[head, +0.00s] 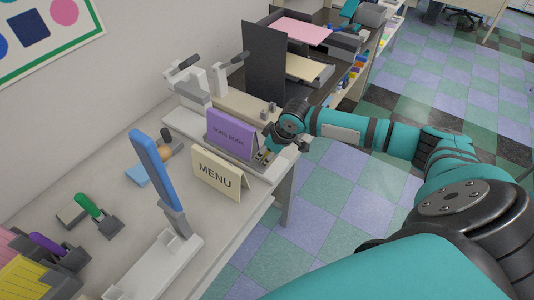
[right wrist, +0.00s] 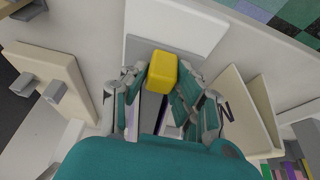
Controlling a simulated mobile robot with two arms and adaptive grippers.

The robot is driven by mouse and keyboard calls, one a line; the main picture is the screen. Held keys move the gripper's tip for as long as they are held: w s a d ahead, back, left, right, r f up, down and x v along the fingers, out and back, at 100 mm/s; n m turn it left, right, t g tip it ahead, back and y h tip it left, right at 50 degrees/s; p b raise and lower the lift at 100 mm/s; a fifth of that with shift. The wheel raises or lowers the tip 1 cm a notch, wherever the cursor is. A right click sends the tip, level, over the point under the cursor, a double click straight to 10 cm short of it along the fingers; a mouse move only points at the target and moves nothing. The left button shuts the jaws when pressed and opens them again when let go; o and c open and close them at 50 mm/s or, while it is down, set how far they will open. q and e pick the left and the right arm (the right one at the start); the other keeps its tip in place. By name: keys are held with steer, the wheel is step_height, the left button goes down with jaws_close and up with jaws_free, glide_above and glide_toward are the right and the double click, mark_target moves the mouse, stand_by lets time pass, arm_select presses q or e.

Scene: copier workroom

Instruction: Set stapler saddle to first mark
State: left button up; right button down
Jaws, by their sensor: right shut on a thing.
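A white and grey stapler (head: 190,85) stands at the back of the bench. In front of it, a purple song book (head: 231,134) sits upright in a grey holder, which looks like the saddle. My right gripper (head: 268,150) is at the right end of this holder. In the right wrist view my right gripper (right wrist: 160,78) is shut on a small yellow block (right wrist: 162,70). The block lies over a pale plate (right wrist: 176,32). No marks can be made out; the gripper hides part of the holder. My left gripper is not in view.
A cream menu card (head: 217,174) stands just in front of the holder. A beige block device (head: 235,100) is close behind. A tall blue-handled tool (head: 155,170) stands nearer me, with green and purple handled tools at left. The bench's right edge is close.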

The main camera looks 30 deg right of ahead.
mark_target(254, 130)
steer(key=w+a, duration=0.1)
steer(key=w, duration=0.1)
steer(key=w+a, duration=0.1)
steer(key=w, duration=0.2)
steer(key=w+a, duration=0.1)
steer(key=w, duration=0.1)
steer(key=shift+w+a+b, duration=0.1)
steer(key=shift+w+b, duration=0.25)
steer(key=shift+s, duration=0.1)
steer(key=c, duration=1)
jaws_free()
steer(key=shift+c, duration=0.2)
steer(key=v, duration=1.2)
steer(key=shift+s, duration=0.15)
steer(key=shift+f, duration=0.1)
